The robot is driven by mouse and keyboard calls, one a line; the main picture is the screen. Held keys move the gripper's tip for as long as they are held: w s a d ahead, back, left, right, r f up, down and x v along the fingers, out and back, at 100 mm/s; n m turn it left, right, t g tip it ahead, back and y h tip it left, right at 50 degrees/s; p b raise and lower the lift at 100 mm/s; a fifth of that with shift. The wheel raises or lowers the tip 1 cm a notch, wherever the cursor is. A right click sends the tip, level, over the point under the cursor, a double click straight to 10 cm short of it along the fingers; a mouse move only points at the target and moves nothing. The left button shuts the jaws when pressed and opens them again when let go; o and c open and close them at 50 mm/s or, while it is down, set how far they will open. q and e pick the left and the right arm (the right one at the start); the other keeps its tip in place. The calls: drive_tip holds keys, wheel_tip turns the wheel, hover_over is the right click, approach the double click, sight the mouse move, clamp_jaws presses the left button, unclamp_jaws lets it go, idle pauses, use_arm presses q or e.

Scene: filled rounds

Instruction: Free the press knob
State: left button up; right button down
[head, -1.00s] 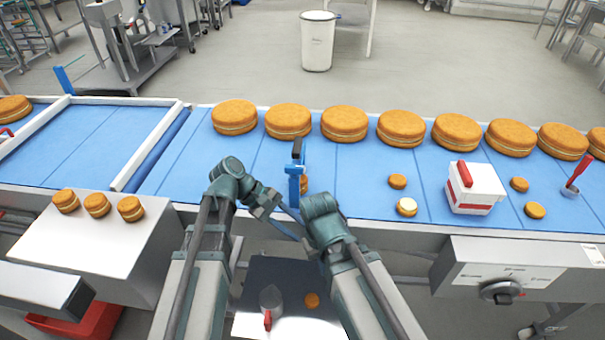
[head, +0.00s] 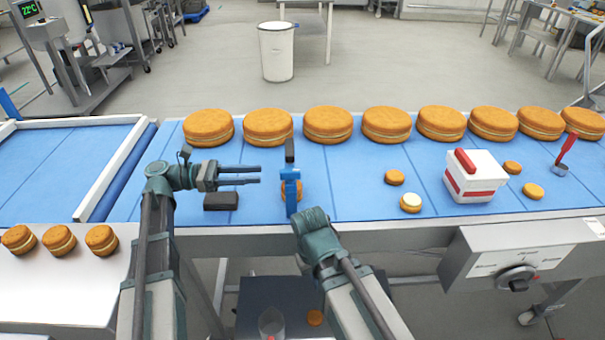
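A blue press (head: 290,188) stands upright on the belt, with a black knob (head: 290,150) at its top. A small filled round (head: 298,194) is partly hidden behind the press. A dark flat block (head: 221,201) lies on the belt left of the press. My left gripper (head: 258,175) is open and empty above the belt, its fingers pointing right toward the press and stopping short of it. My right arm (head: 318,240) reaches up just in front of the press. Its gripper is hidden behind its own wrist.
Large filled rounds (head: 328,123) line the belt's far side. A white-and-red box (head: 474,176), a red-handled tool (head: 565,155) and small rounds (head: 394,177) are at the right. Several rounds (head: 59,240) sit on the left table.

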sight(290, 176)
use_arm(q)
drive_tip(key=d, duration=1.3)
clamp_jaws()
